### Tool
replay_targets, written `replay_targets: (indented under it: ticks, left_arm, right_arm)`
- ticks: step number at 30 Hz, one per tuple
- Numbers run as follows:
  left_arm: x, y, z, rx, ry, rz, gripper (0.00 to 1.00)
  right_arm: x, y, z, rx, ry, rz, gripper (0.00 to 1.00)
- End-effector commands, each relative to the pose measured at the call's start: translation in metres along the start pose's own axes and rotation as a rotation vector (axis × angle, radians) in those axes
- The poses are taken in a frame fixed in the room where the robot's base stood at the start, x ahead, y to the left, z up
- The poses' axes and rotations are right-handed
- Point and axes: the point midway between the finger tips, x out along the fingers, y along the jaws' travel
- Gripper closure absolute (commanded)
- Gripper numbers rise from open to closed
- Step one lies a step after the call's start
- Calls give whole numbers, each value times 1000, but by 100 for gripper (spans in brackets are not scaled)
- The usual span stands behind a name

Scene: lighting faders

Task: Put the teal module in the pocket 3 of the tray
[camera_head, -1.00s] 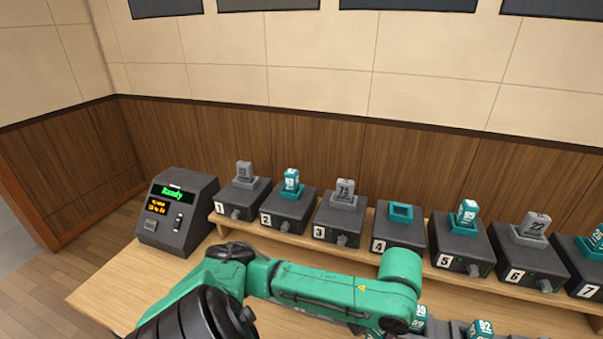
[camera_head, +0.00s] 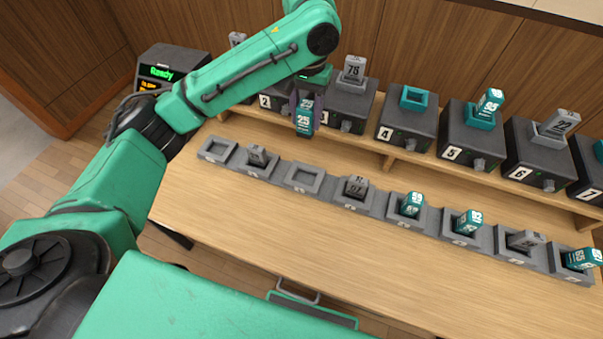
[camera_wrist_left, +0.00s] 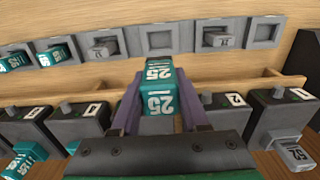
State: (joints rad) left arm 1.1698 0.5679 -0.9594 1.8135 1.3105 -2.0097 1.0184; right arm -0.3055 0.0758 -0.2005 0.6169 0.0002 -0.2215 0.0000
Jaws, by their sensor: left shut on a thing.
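A teal module (camera_head: 304,118) marked 25 is between the purple-grey fingers of my left gripper (camera_head: 306,106). The gripper is shut on it and holds it near the front of the raised shelf. The left wrist view shows the module (camera_wrist_left: 157,98) upright between the fingers, with the tray row beyond it. The grey tray (camera_head: 330,199) lies on the table in front of the shelf. Its third pocket from the left (camera_head: 304,176) is empty, slightly below the module in the head view. My right gripper is not in view.
The leftmost pocket (camera_head: 217,149) is also empty; the other pockets hold grey or teal modules. Dark numbered boxes stand on the shelf (camera_head: 366,146), several bearing modules. Box 4 has an empty teal socket (camera_head: 413,98). The table (camera_head: 330,250) in front of the tray is clear.

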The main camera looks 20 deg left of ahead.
Motion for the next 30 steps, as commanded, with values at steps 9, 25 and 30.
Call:
replay_targets:
  ticks: [9, 25, 30]
  left_arm:
    - [91, -1, 1, -2, -6, -3, 100]
    - [196, 0, 0, 0, 2, -1, 100]
    - [196, 0, -1, 0, 3, 0, 100]
  right_arm:
    - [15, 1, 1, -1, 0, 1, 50]
    - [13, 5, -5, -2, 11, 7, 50]
    - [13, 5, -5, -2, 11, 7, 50]
